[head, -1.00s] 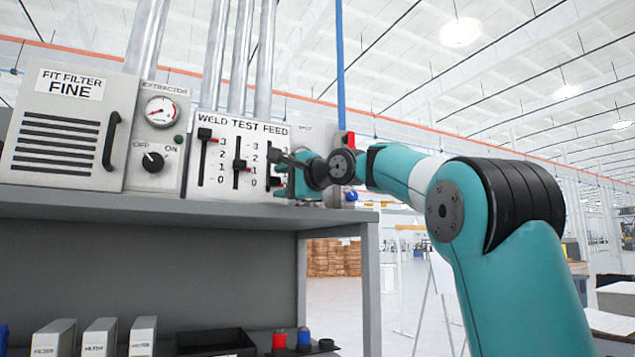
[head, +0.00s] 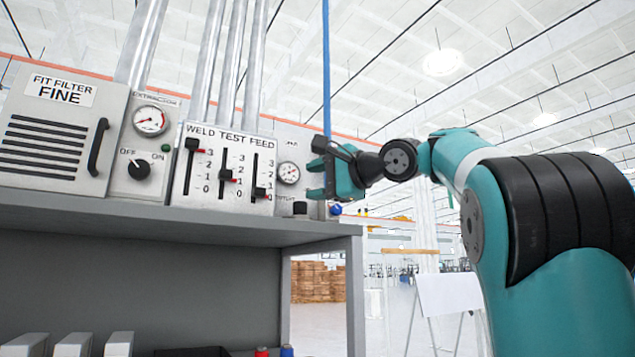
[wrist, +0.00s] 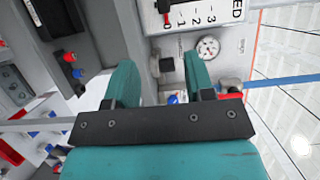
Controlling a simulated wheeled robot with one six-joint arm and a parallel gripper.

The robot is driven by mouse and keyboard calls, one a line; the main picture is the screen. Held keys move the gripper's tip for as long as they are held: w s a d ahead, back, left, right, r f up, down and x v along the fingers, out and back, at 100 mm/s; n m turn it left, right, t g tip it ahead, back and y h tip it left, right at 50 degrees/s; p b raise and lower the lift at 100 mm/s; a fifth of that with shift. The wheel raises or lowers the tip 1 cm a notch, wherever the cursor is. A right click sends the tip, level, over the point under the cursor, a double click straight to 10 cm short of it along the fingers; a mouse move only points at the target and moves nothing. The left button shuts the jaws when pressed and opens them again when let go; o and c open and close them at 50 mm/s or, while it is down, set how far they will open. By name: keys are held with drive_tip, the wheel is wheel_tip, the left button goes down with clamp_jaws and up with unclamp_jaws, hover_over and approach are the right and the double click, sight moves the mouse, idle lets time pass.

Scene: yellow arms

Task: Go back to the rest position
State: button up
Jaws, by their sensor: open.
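My gripper (head: 318,168) is in front of the right end of the control panel in the head view, apart from the sliders. In the wrist view its two teal fingers (wrist: 160,82) are spread with nothing between them. The slider panel (head: 232,145) reads WELD TEST FEED.
A small gauge (head: 288,172) and a blue knob (head: 336,210) are near the gripper. A grey shelf (head: 200,222) runs under the panel. A blue vertical pipe (head: 326,70) rises behind the gripper. A filter cover (head: 55,135) and extractor dial (head: 139,168) are at left.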

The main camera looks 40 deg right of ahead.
idle(0.3)
drive_tip(key=w+a+f+n+g+y+b, duration=0.15)
drive_tip(key=a+f+n+g, duration=0.4)
drive_tip(key=a+f, duration=0.65)
drive_tip(key=a+f+n+g+y, duration=0.35)
drive_tip(key=a+f+n, duration=0.35)
drive_tip(key=f, duration=0.9)
drive_tip(key=s+a+f+n+g+h, duration=0.1)
drive_tip(key=s+a+f+n+g, duration=0.3)
drive_tip(key=s+f, duration=0.6)
drive_tip(key=s+a+f+n+g+h, duration=0.1)
drive_tip(key=s+a+f+n+g, duration=0.4)
drive_tip(key=s+f, duration=0.5)
drive_tip(key=shift+s+a+f+n+h, duration=0.35)
drive_tip(key=shift+f+n, duration=0.25)
drive_tip(key=shift+n, duration=0.65)
